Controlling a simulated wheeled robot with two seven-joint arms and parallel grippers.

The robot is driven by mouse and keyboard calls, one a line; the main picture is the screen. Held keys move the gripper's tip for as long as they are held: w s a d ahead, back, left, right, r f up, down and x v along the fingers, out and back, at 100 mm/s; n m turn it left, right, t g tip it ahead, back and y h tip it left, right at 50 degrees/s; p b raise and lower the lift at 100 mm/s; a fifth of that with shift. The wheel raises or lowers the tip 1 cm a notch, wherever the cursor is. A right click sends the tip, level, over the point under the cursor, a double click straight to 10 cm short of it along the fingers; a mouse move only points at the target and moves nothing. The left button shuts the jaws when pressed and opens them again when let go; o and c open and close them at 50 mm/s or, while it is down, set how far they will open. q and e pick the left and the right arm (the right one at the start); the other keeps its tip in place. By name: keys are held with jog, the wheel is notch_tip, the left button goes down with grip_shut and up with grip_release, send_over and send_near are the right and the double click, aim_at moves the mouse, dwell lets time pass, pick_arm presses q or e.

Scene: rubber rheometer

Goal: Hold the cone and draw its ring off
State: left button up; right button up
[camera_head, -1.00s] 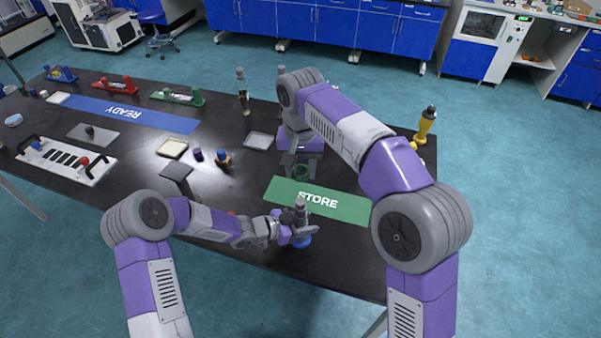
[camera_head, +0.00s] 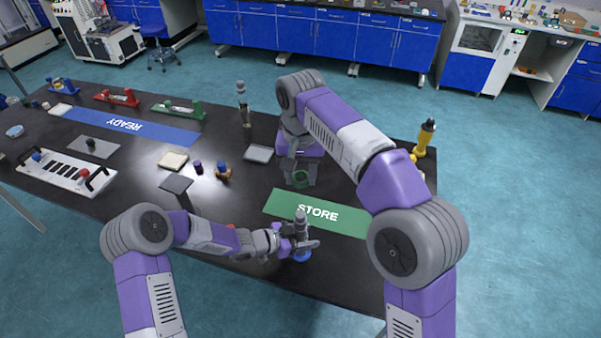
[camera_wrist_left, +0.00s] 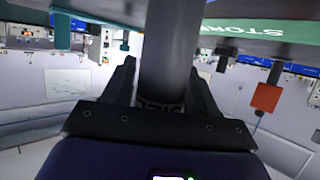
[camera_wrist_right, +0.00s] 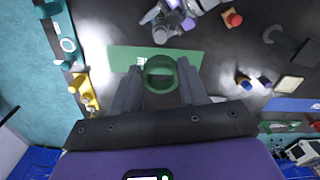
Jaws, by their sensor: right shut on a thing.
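The grey cone (camera_head: 300,216) stands upright on a blue base (camera_head: 301,257) at the table's near edge. My left gripper (camera_head: 299,240) is around the cone's lower part; in the left wrist view, its fingers (camera_wrist_left: 163,75) flank the dark cone (camera_wrist_left: 170,40) with a slight gap on the left. The green ring (camera_head: 301,179) is apart from the cone, beyond the green STORE mat (camera_head: 345,218). My right gripper (camera_head: 300,170) is shut on the ring, which also shows between its fingers in the right wrist view (camera_wrist_right: 161,88).
A grey-topped post (camera_head: 243,100) and a yellow piece (camera_head: 426,135) stand towards the back. The STORE mat is bare.

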pick_arm(q)
jog(key=shift+o, duration=1.3)
jog(key=shift+a, duration=0.1)
jog(key=v, duration=1.2)
